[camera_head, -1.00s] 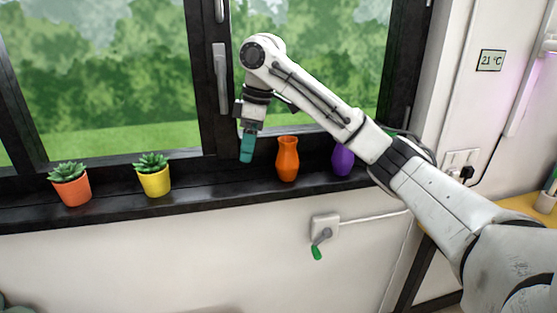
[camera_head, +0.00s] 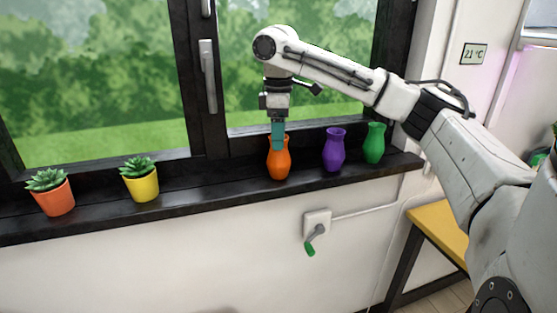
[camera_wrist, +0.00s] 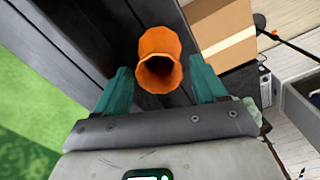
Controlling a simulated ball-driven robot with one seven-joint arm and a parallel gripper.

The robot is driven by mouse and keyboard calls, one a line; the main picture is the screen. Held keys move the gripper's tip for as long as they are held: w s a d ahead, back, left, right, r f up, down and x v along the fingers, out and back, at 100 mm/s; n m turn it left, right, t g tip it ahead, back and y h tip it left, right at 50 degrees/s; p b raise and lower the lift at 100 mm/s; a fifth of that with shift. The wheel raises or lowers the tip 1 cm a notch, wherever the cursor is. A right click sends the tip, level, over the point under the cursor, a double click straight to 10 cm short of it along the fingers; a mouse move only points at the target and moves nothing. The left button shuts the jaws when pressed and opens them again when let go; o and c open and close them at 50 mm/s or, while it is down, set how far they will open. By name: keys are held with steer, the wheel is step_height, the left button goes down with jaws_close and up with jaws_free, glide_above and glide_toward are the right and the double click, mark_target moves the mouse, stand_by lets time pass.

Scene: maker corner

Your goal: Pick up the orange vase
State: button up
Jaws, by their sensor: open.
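The orange vase (camera_head: 278,163) stands upright on the black windowsill (camera_head: 215,194), left of the purple vase (camera_head: 334,150). My gripper (camera_head: 278,135) points down over the orange vase, with its teal fingers at the height of the vase's neck and mouth in the head view. In the wrist view the orange vase (camera_wrist: 160,62) shows its open mouth toward the camera. The two teal fingers of my gripper (camera_wrist: 162,88) are spread wide, one on each side of the mouth, with visible gaps. Nothing is held.
A green vase (camera_head: 374,143) stands right of the purple one. A yellow pot (camera_head: 145,187) and an orange-red pot (camera_head: 54,200), each with a succulent, stand farther left. The window (camera_head: 90,90) is close behind the sill. A wall crank (camera_head: 314,238) sits below it.

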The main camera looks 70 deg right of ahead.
mark_target(279, 157)
steer(key=shift+f, duration=2.3)
steer(key=c, duration=0.8)
